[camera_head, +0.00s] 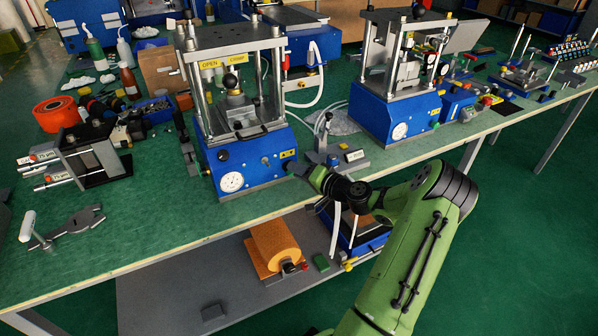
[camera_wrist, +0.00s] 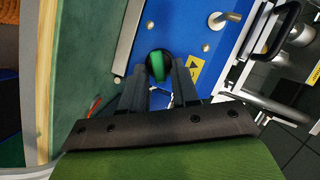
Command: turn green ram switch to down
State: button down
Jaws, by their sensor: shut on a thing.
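The green ram switch (camera_wrist: 157,65) shows in the wrist view as a green handle on a round black base, on the blue front panel (camera_wrist: 200,45) of the left press. The handle lies roughly along the fingers' direction. My gripper (camera_wrist: 159,76) has one finger on each side of it and is shut on the switch. In the head view my gripper (camera_head: 302,170) reaches the lower right corner of the press's blue base (camera_head: 232,172), and the switch is hidden behind it. A yellow warning label (camera_wrist: 194,67) sits right beside the fingers.
The base also bears a white dial gauge (camera_head: 231,182). A second press (camera_head: 395,115) stands to the right on the green bench (camera_head: 150,215). A small grey device (camera_head: 352,154) and a white hose stand close right of my gripper. The bench's front edge runs under my arm.

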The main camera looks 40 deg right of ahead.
jog(key=c, duration=1.2)
grip_release()
jog(key=shift+o, duration=0.2)
jog(key=a+p+v, duration=0.1)
jog(key=p+v, duration=0.2)
jog(key=v, duration=1.2)
jog(key=shift+s+d, duration=0.4)
